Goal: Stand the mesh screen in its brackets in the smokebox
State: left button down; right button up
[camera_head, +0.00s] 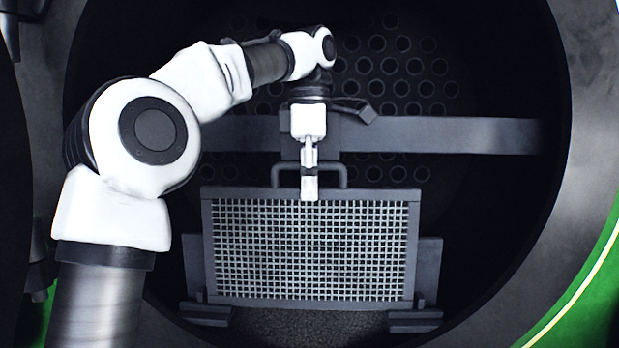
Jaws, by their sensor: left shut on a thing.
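The mesh screen (310,250) is a dark rectangular frame with a pale wire grid and a handle (336,173) on its top edge. It is upright in the lower smokebox, almost level. My left gripper (309,187) reaches down from above and is shut on the handle at its middle. The left bracket (207,314) and the right bracket (415,320) show at the screen's lower corners, with dark upright plates behind its side edges. The screen's bottom edge is at bracket height; I cannot tell whether it rests in them. My right gripper is not in view.
A dark crossbar (450,135) spans the smokebox behind my wrist, above the screen. The tube plate (400,70), full of round holes, is at the back. The round smokebox rim (590,120) surrounds the opening. Dark grit (310,325) covers the floor below the screen.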

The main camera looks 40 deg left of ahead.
pick_arm(q)
jog(key=shift+r, duration=0.1)
jog(key=c, duration=0.6)
grip_release()
jog(key=shift+c, duration=0.2)
jog(key=shift+o, duration=0.6)
jog(key=shift+c, duration=0.4)
jog(key=shift+o, duration=0.3)
